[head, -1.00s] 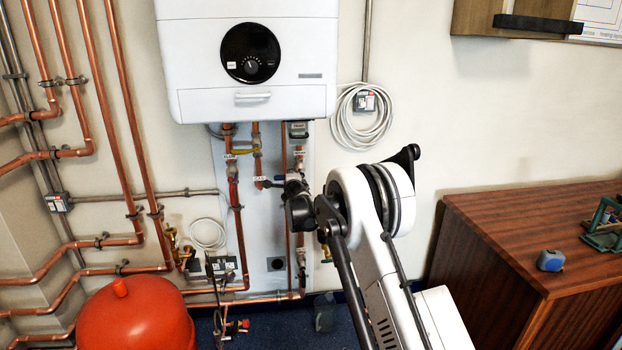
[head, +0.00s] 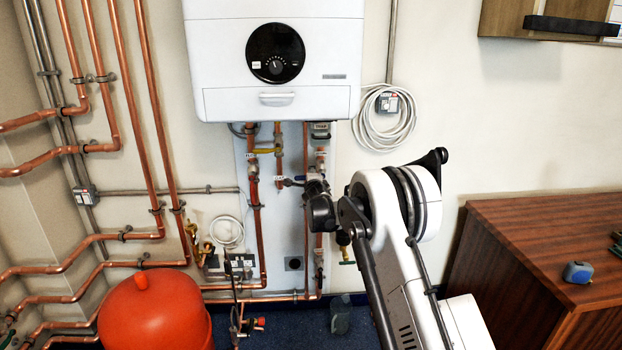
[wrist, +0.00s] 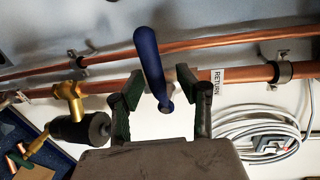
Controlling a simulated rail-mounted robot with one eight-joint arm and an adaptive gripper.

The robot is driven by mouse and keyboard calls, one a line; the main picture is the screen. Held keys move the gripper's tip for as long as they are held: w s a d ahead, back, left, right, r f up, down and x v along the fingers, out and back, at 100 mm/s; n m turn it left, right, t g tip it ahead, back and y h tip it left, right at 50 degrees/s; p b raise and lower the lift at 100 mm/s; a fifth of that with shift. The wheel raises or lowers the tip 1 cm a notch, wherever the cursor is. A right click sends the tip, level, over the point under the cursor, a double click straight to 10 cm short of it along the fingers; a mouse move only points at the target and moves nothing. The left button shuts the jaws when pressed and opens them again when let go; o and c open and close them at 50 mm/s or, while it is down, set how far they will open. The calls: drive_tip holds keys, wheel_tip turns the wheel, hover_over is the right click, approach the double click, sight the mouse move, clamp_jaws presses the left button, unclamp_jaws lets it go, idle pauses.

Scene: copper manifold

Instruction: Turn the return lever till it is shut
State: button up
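The return lever (wrist: 150,62) is a blue handle in the wrist view. It stands across the copper pipe marked RETURN (wrist: 216,85), tilted slightly to the left. Its narrow lower end lies in the gap between the two fingers of my gripper (wrist: 160,84). The fingers are dark green and black, stand apart on either side of the lever, and show pale wall between them. I see no clear contact with the lever. In the head view my wrist hides the lever, and the fingers cannot be made out.
A brass valve with a black cap (wrist: 98,128) sits left of my gripper in the wrist view. A coiled white cable (wrist: 255,135) hangs on the right. In the head view a white boiler (head: 275,60) hangs above, with a red vessel (head: 155,315) lower left and a wooden cabinet (head: 540,250) right.

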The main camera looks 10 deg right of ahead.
drive_tip(key=shift+s, duration=0.1)
drive_tip(key=s+r, duration=0.2)
drive_tip(key=s, duration=0.9)
drive_tip(key=shift+s, duration=0.35)
drive_tip(key=shift+a, duration=0.1)
